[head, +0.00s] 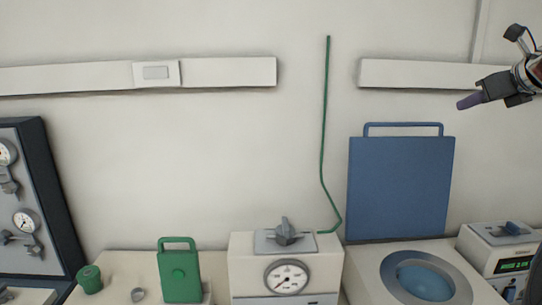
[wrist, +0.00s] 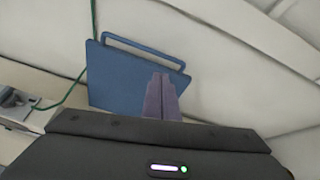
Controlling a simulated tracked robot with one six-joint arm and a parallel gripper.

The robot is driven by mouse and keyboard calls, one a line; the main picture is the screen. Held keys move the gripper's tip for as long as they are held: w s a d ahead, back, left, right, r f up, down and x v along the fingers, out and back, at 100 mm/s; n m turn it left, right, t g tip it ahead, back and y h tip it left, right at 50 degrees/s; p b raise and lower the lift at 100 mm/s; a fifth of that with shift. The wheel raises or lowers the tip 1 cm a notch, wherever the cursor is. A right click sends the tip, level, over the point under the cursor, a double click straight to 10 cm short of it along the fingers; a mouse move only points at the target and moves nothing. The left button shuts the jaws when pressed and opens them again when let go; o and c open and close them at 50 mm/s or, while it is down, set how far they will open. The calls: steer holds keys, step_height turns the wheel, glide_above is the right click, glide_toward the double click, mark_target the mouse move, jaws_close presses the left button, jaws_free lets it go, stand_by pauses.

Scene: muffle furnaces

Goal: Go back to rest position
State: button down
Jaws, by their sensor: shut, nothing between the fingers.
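My gripper (head: 468,101) is at the upper right of the head view, raised well above the bench and in front of the wall. Its purple-grey fingers point left and are together, with nothing between them. In the wrist view the shut fingers (wrist: 161,97) show at the middle, in front of the blue panel with a handle (wrist: 115,72). The gripper appears apart from everything around it.
The blue panel (head: 399,188) stands upright behind a round blue-lidded opening (head: 424,281). A dial unit (head: 287,277), a green handled block (head: 180,274) and a green cup (head: 90,279) line the bench. A green tube (head: 325,120) rises along the wall. A digital-display unit (head: 507,250) sits at right.

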step_height(320, 180, down, 9)
steer(key=s+d+n+g, duration=0.1)
steer(key=d+n+g, duration=0.1)
steer(key=n, duration=0.4)
steer(key=s+a+f+n+g, duration=0.2)
steer(key=s+a+f+n, duration=0.3)
steer(key=a+f+n, duration=0.4)
steer(key=s+a+f+n+g, duration=0.1)
steer(key=s+a+f+n, duration=0.8)
steer(key=s+a, duration=0.4)
steer(key=s+a+f+n+g, duration=0.1)
steer(key=s+a+f+n, duration=0.8)
steer(key=s+a, duration=0.4)
steer(key=shift+s+f+g, duration=0.2)
steer(key=shift+f+g, duration=0.2)
steer(key=shift+f, duration=0.45)
